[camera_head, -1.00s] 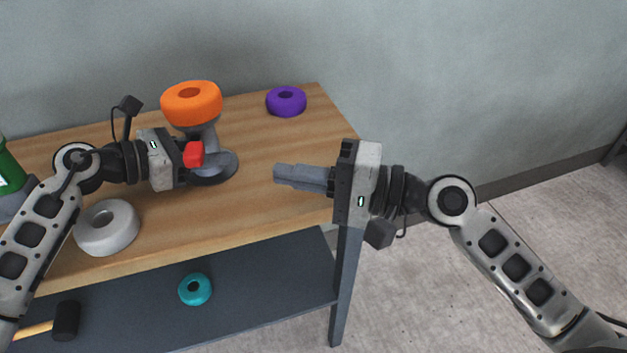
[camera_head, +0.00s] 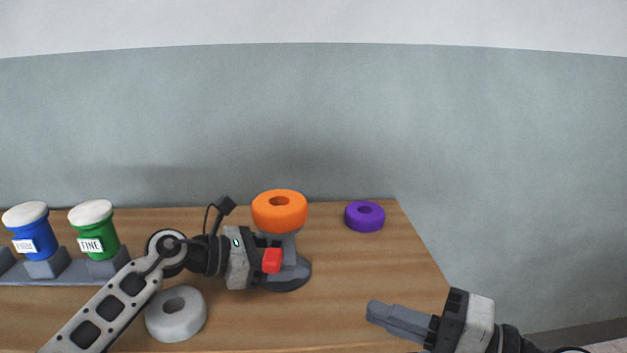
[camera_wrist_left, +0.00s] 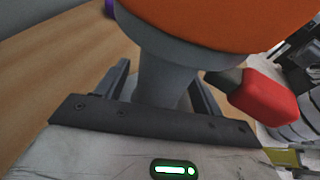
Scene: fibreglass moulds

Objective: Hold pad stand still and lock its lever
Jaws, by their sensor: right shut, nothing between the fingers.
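The pad stand has a grey post and round dark base (camera_head: 290,280), with an orange ring pad (camera_head: 279,211) on top. Its red lever end (camera_head: 272,261) shows in front of the post; in the left wrist view the red lever (camera_wrist_left: 262,97) sits right of the post (camera_wrist_left: 165,80). My left gripper (camera_wrist_left: 160,85) has its fingers on both sides of the post, close against it, below the pad; the lever hides its fingertips in the head view. My right gripper (camera_head: 372,311) is shut and empty, right of the stand and apart from it.
A white ring (camera_head: 176,314) lies on the wooden table (camera_head: 330,320) near my left arm. A purple ring (camera_head: 365,216) lies at the back right. Blue (camera_head: 32,235) and green (camera_head: 93,232) jars stand at the left. The tabletop between stand and right gripper is clear.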

